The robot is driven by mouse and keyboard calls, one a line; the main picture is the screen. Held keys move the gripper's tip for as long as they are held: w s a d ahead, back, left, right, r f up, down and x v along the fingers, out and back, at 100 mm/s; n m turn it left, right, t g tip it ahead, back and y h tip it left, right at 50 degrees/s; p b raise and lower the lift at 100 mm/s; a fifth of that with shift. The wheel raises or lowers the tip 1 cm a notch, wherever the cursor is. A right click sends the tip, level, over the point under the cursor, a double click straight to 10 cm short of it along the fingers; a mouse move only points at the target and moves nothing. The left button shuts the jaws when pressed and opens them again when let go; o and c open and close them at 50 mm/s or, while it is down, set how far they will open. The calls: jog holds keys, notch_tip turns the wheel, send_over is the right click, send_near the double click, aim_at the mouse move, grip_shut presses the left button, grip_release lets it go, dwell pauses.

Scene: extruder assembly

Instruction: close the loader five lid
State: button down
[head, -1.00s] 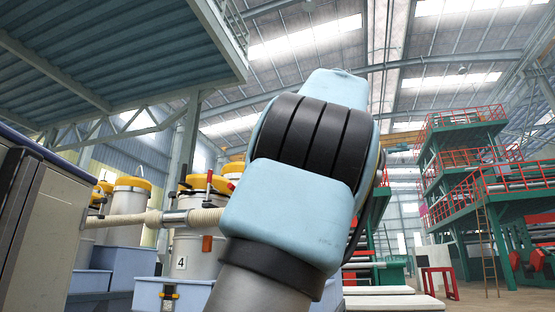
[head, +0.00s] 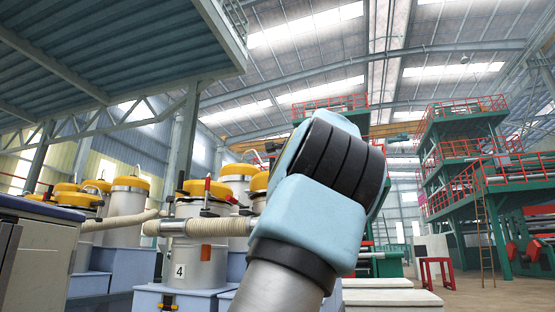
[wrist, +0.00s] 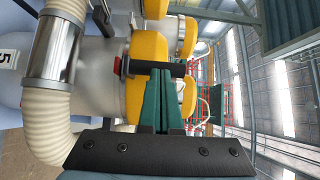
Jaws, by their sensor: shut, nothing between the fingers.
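In the wrist view, which is turned on its side, loader five (wrist: 95,75) is a grey cylinder with a "5" label at the left edge. Its yellow lid (wrist: 147,48) appears seated against the top of the cylinder, partly hidden behind my gripper. A black bar (wrist: 150,68) with a red part (wrist: 117,66) at its base runs across the lid. My gripper (wrist: 162,78) has its green fingers together and empty, with the tips at the bar. I cannot tell whether they touch it. The head view shows my arm but not the gripper.
A ribbed cream hose with a metal collar (wrist: 50,50) lies close on the left in the wrist view. In the head view, loader four (head: 200,262) and other yellow-lidded loaders stand left of my arm. A grey cabinet (head: 40,262) is at far left. Open floor shows at right.

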aim_at(271, 168)
jog(key=shift+w+a, duration=0.1)
jog(key=shift+w, duration=0.05)
jog(key=w+a+h, duration=0.1)
jog(key=w+m+h, duration=0.1)
jog(key=shift+w+a+m+t+p, duration=0.3)
jog(key=shift+w+a+t, duration=0.1)
dwell(0.3)
